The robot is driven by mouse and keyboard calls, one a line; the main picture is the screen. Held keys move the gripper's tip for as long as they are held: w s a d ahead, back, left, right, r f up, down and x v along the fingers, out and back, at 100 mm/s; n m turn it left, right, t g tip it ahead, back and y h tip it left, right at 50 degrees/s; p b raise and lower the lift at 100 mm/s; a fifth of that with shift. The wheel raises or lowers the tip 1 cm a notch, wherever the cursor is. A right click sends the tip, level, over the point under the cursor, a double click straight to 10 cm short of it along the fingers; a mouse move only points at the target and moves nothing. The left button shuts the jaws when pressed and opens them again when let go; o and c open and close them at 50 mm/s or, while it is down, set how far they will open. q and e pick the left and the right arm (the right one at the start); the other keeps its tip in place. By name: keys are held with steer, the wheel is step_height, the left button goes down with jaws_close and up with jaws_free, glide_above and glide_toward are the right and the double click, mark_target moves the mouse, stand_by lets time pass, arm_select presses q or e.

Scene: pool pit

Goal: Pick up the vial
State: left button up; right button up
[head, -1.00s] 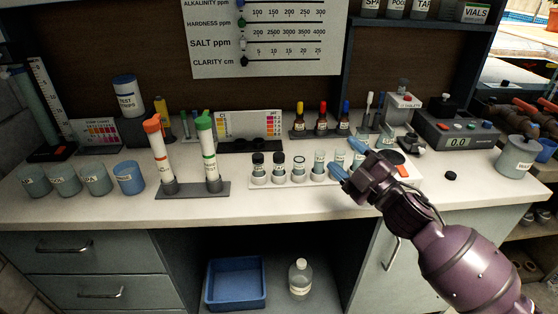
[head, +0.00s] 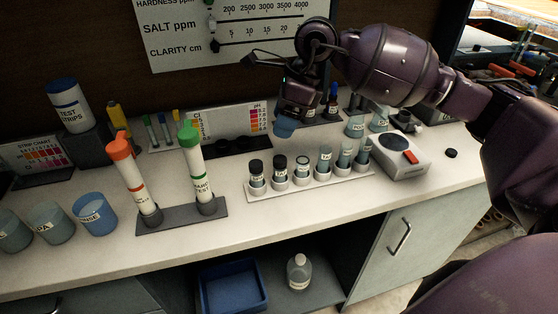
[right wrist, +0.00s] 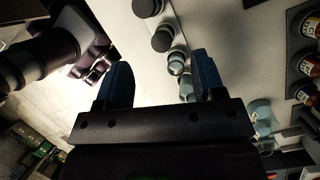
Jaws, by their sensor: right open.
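Several small vials stand upright in a white rack (head: 318,184) on the counter. The two at the left end, a first vial (head: 256,174) and a second vial (head: 280,170), have black caps. Paler vials, such as one farther right (head: 324,160), fill the rest of the row. My right gripper (head: 285,127) is open and empty, its blue fingers pointing down above and behind the left half of the row, apart from it. In the right wrist view the open fingers (right wrist: 162,78) frame part of the row, with a black-capped vial (right wrist: 162,38) beyond them.
Left of the rack, a dark stand (head: 182,217) holds an orange-capped tube (head: 133,180) and a green-capped tube (head: 197,170). A white device (head: 402,155) sits right of the rack. Dropper bottles (head: 333,99) stand behind. The counter in front of the rack is clear.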

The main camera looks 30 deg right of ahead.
mark_target(304, 160)
steer(key=d+f+h, duration=0.1)
steer(key=f, duration=0.2)
steer(key=s+d+f+g+h, duration=0.1)
steer(key=d+f, duration=0.1)
steer(key=f, duration=0.2)
steer(key=s+d+f+h, duration=0.1)
steer(key=f, duration=0.2)
steer(key=shift+d+f+n+h, duration=0.2)
steer(key=shift+f+n+h, duration=0.1)
steer(key=shift+f+h, duration=0.1)
steer(key=shift+w+f, duration=0.1)
steer(key=shift+f, duration=0.4)
steer(key=shift+c, duration=0.3)
steer(key=c, duration=0.9)
steer(key=shift+c, duration=0.2)
